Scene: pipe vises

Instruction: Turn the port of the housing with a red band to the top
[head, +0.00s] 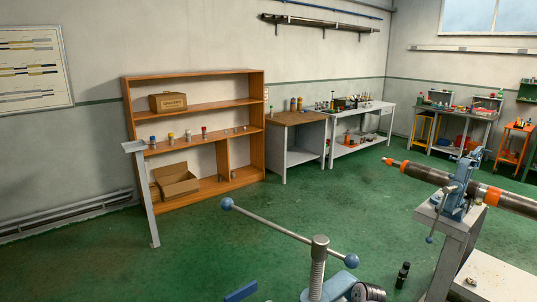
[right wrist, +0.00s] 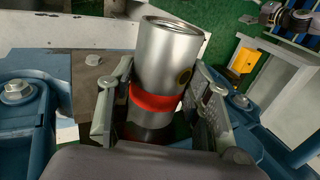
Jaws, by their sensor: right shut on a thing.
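The housing with a red band (right wrist: 162,55) is a silver metal cylinder with an open rim at its top end, seen in the right wrist view. Its red band (right wrist: 155,102) runs around its lower part. A round dark port with a yellowish ring (right wrist: 184,76) faces right on its side. My right gripper (right wrist: 158,108) is shut on the housing, one finger on each side near the band. The housing's lower end is in shadow and partly hidden.
Blue vise parts with bolts (right wrist: 18,92) flank the housing. In the head view, a vise screw with a blue-knobbed bar (head: 275,228) stands in front. A blue vise (head: 457,197) at right holds an orange-banded pipe (head: 428,174). Green floor (head: 200,240) is open towards the shelf (head: 194,72).

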